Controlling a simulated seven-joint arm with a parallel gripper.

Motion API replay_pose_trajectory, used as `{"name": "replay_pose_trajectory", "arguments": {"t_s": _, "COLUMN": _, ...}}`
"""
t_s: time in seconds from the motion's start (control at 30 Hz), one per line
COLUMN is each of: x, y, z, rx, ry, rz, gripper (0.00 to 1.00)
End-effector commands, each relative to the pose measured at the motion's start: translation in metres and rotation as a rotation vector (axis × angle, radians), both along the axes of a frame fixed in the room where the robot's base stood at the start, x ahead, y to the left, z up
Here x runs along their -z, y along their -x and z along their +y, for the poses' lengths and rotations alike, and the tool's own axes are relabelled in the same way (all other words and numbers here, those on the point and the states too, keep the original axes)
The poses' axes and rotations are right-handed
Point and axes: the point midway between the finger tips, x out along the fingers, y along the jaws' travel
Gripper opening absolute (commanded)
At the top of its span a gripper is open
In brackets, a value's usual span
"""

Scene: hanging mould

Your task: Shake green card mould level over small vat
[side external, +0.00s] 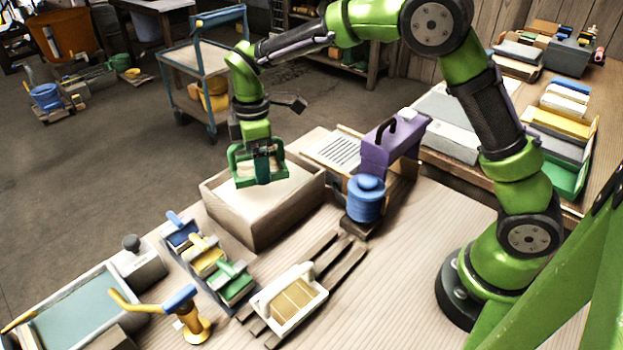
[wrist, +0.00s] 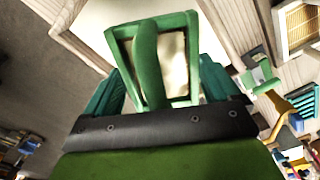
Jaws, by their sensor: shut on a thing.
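My gripper (side external: 262,168) is shut on the green card mould (side external: 240,154), a green frame with a bar handle across it. The mould hangs above the small vat (side external: 275,221), a square wooden box filled with pale, cream-coloured pulp. In the wrist view the mould (wrist: 118,45) sits just ahead of the fingers, and its handle runs between them. A pale, patchy layer shows inside the frame. The vat's wooden rim (wrist: 228,28) shows beyond it. The mould looks roughly level in the side view; the exact gap to the pulp is hard to judge.
Right of the vat stand a blue lidded pot (side external: 366,199) and a purple box (side external: 392,145) with a black handle. In front are a rack (side external: 208,262) of blue, yellow and green handled tools, a white-framed mould (side external: 290,300) on slats and a teal-filled tray (side external: 75,315).

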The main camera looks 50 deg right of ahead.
Motion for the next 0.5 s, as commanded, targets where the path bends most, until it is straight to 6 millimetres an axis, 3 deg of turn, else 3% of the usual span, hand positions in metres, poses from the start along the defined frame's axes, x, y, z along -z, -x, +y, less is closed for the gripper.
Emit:
{"name": "replay_pose_trajectory", "arguments": {"t_s": 0.13, "x": -0.0001, "y": 0.0000, "z": 0.0097, "rx": 0.001, "ry": 0.000, "rz": 0.000, "gripper": 0.59}}
{"name": "replay_pose_trajectory", "arguments": {"t_s": 0.5, "x": -0.0003, "y": -0.0002, "z": 0.0027, "rx": 0.004, "ry": 0.000, "rz": 0.000, "gripper": 0.59}}
